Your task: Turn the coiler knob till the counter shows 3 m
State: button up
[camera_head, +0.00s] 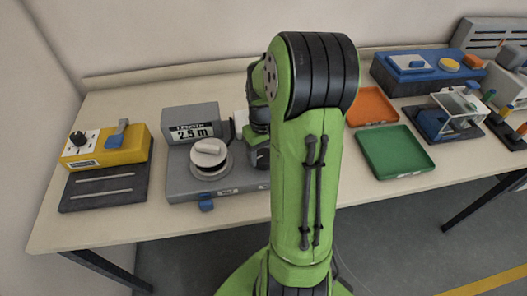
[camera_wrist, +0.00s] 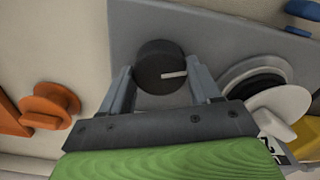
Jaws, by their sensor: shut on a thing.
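The coiler (camera_head: 180,180) is a grey machine on the bench, left of my arm in the head view. Its counter (camera_head: 191,131) reads 2.5 m. The black coiler knob (camera_wrist: 160,66) with a white pointer line shows in the wrist view. My gripper (camera_wrist: 160,88) has one finger on each side of the knob and is shut on it. In the head view my arm hides the knob and the gripper. The coiler's white reel (camera_head: 209,154) stands on the base; it also shows at the right of the wrist view (camera_wrist: 262,88).
A yellow box (camera_head: 108,147) with a dial stands left of the coiler. An orange tray (camera_head: 372,106) and a green tray (camera_head: 397,152) lie right of my arm. A blue unit (camera_head: 425,72) is farther back. An orange spool (camera_wrist: 48,106) shows in the wrist view.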

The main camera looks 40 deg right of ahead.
aim_at(264, 155)
jog(key=m+p, duration=0.1)
jog(key=m, duration=0.3)
jog(key=shift+c, duration=0.4)
jog(key=o, duration=1.1)
jog(key=shift+c, duration=0.2)
notch_tip(264, 155, up, 16)
jog(key=p, duration=0.5)
jog(key=shift+f, duration=0.15)
